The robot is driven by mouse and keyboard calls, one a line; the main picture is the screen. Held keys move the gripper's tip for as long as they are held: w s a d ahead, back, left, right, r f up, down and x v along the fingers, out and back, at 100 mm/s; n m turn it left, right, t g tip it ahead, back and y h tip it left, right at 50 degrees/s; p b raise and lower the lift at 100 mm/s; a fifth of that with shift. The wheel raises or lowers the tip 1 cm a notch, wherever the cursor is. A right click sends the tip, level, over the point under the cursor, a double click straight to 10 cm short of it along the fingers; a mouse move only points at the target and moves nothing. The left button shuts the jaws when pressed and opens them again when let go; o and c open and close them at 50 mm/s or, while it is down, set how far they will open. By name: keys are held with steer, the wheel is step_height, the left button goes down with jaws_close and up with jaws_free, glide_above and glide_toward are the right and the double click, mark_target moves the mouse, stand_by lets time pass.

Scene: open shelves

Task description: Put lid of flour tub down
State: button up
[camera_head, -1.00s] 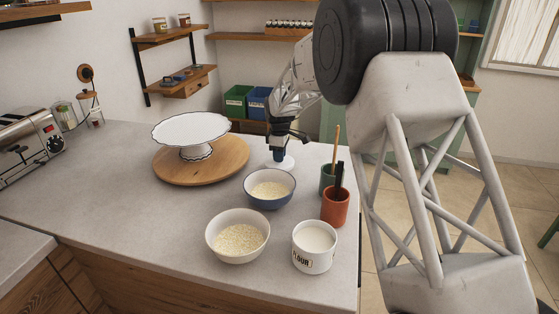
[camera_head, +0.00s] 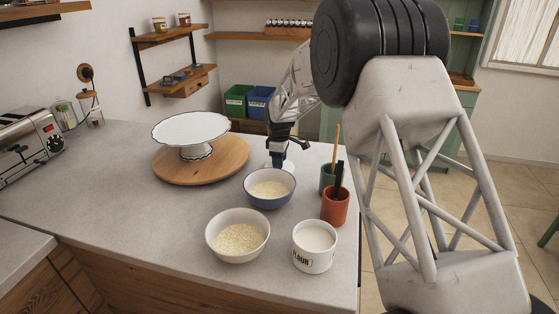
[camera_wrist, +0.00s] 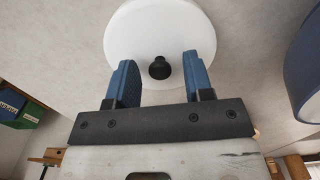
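The white round lid with a black knob (camera_wrist: 160,68) lies flat on the counter, seen in the wrist view. In the head view its white edge (camera_head: 289,163) shows behind the blue bowl, partly hidden by my gripper (camera_head: 278,158). In the wrist view my gripper (camera_wrist: 160,76) is open, its blue fingers on either side of the knob with clear gaps. The white flour tub (camera_head: 314,252) stands uncovered at the front right of the counter, filled with white flour.
A blue bowl (camera_head: 269,202) stands just in front of the lid. A white bowl (camera_head: 238,258), a red cup (camera_head: 335,209) and a green cup (camera_head: 327,182) stand nearby. A cake stand (camera_head: 195,152) on a wooden board (camera_head: 225,172) is to the left.

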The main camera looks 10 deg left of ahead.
steer(key=shift+r, duration=0.1)
step_height(320, 180, up, 12)
stand_by(0.9)
stand_by(0.4)
steer(key=shift+r, duration=0.1)
